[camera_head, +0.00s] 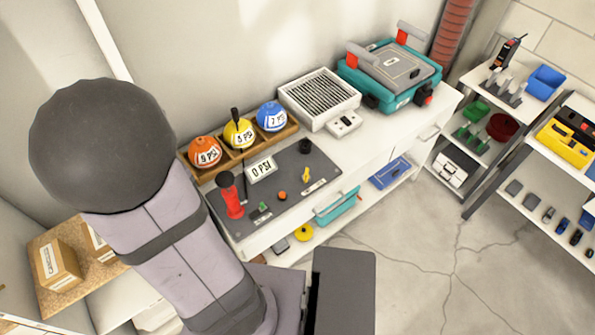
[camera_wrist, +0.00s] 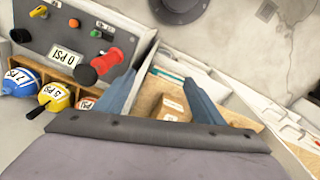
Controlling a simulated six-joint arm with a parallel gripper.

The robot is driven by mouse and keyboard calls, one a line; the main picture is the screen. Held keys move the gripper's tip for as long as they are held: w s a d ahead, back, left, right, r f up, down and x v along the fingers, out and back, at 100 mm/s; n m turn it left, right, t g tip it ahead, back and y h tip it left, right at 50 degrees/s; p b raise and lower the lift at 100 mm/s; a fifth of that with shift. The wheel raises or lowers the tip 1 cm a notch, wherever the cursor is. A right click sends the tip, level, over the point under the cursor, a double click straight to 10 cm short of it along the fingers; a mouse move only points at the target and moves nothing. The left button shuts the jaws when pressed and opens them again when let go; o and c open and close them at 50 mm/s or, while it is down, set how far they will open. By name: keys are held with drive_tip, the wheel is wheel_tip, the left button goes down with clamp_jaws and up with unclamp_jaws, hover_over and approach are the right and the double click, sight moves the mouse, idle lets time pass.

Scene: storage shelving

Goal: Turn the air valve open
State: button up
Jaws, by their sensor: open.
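A dark grey control panel (camera_head: 285,168) lies on the white workbench. It carries a small yellow lever (camera_head: 306,175), an orange button (camera_head: 282,195), a green part (camera_head: 264,207), a black knob (camera_head: 305,146) and an upright red handle (camera_head: 230,200). No label tells me which is the air valve; the yellow lever looks most like one. A sign (camera_head: 261,169) reads 0 PSI. In the wrist view my gripper (camera_wrist: 160,78) is open and empty, with the red handle (camera_wrist: 113,62) just left of its left finger. The yellow lever (camera_wrist: 54,3) is at the top left there.
A wooden rack (camera_head: 238,157) holds orange, yellow and blue balls with PSI labels. A grey vented box (camera_head: 318,98) and a teal case (camera_head: 390,75) stand farther along the bench. Cardboard boxes (camera_head: 55,262) are at the left.

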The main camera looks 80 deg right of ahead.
drive_tip(key=s+d+m, duration=0.4)
drive_tip(key=s+d, duration=0.2)
drive_tip(key=d, duration=0.4)
drive_tip(key=m+b, duration=1.1)
drive_tip(key=m, duration=1.5)
hover_over(306, 173)
drive_tip(key=shift+y, duration=0.3)
wheel_tip(306, 173, down, 14)
drive_tip(key=shift+s+r, duration=0.1)
drive_tip(key=shift+f+p, duration=1)
drive_tip(key=shift+f, duration=2.7)
drive_tip(key=c, duration=1.1)
